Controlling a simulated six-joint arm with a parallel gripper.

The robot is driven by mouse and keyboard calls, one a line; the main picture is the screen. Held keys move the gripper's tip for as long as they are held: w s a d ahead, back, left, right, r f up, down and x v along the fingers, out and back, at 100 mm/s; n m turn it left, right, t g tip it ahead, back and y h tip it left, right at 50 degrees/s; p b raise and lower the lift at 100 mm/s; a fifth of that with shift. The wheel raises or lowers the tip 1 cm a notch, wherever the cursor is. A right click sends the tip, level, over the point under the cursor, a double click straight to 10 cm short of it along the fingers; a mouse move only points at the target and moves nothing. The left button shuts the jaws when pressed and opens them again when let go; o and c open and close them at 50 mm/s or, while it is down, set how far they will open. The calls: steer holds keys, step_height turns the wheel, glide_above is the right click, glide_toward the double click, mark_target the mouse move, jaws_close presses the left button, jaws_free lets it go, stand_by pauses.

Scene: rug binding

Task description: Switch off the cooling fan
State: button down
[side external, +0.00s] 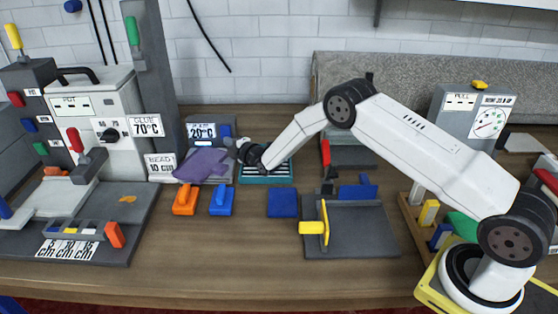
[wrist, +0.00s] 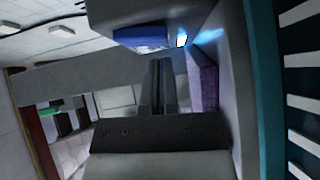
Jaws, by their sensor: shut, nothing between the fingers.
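A grey cooling unit with a 20 °C display (side external: 203,131) stands at the back, left of the middle. A blue switch (side external: 226,131) is on its right part. The wrist view shows a blue part (wrist: 140,38) on a grey housing, beside a small bright light (wrist: 182,40). A teal slatted grille (side external: 265,172) lies right of the unit; slats also fill the right edge of the wrist view (wrist: 300,102). My gripper (side external: 232,146) is shut and empty, close in front of the unit and just below the switch. I cannot tell whether it touches. The switch's position is unclear.
A purple cloth (side external: 201,165) lies in front of the unit, near my fingertips. Orange (side external: 185,201) and blue (side external: 221,201) blocks stand nearer the front. The glue machine (side external: 95,105) stands left. The front strip of the wooden table is clear.

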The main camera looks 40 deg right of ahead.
steer(key=s, duration=0.1)
steer(key=s+a, duration=0.1)
steer(key=s+f, duration=0.1)
steer(key=shift+s+a, duration=0.1)
steer(key=shift+a, duration=0.25)
steer(key=shift+s+f, duration=0.15)
steer(key=shift+s, duration=1.25)
steer(key=shift+s+f, duration=0.2)
steer(key=shift+s, duration=1.2)
steer(key=shift+s+f, duration=0.15)
steer(key=shift+s, duration=1.25)
steer(key=shift+r, duration=0.1)
steer(key=shift+m+g, duration=0.3)
steer(key=shift+g, duration=0.1)
steer(key=shift+a+r, duration=0.15)
steer(key=shift+r, duration=1)
steer(key=shift+a+r, duration=0.15)
steer(key=shift+r, duration=1)
steer(key=shift+w, duration=0.15)
steer(key=shift+w+f, duration=0.25)
steer(key=shift+w, duration=1.35)
steer(key=shift+w+f, duration=0.25)
steer(key=shift+w, duration=1.3)
steer(key=shift+w+f, duration=0.25)
steer(key=shift+w, duration=1.35)
steer(key=shift+w+d+f, duration=0.2)
steer(key=shift+w+d, duration=0.5)
steer(key=shift+w+d+f, duration=0.15)
steer(key=shift+w+d, duration=0.5)
steer(key=shift+w, duration=0.05)
